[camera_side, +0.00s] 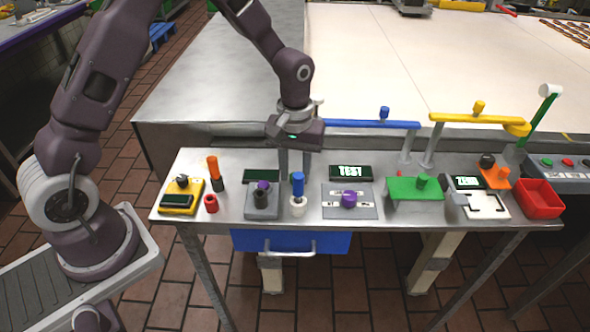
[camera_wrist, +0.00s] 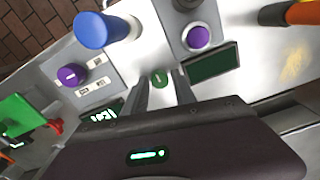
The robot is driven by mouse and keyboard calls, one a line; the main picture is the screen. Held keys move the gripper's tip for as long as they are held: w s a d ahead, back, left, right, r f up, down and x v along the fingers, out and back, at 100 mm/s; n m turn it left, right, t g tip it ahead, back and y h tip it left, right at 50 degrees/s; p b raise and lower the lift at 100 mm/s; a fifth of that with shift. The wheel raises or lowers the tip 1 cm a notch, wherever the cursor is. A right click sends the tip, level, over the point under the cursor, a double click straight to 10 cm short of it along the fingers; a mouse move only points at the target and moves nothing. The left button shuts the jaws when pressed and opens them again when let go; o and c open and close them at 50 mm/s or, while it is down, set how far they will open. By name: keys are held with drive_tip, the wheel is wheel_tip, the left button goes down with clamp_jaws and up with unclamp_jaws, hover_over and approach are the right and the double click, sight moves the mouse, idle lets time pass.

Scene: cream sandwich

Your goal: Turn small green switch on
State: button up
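The small green switch (camera_wrist: 159,77) shows in the wrist view as a small round green knob with a light mark on its top. It stands on the metal table between the purple-button box and the purple knob's plate. My gripper (camera_wrist: 162,88) is open, with its two fingers apart on either side of the switch in the picture. I cannot tell whether they touch it. In the side view my gripper (camera_side: 294,172) points down over the table behind the blue-topped peg, and the switch cannot be made out there.
The blue peg (camera_side: 298,185) stands in front of my gripper. A grey box with a purple button (camera_side: 262,187) is left, and a purple knob (camera_side: 348,199) on a plate is right. Dark display screens (camera_side: 261,176) (camera_side: 350,172) lie either side. A blue rail (camera_side: 365,124) runs behind.

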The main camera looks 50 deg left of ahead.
clamp_jaws()
drive_tip(key=m, duration=1.1)
drive_tip(key=shift+r+m, duration=0.1)
drive_tip(key=shift+m, duration=0.3)
idle(0.6)
unclamp_jaws()
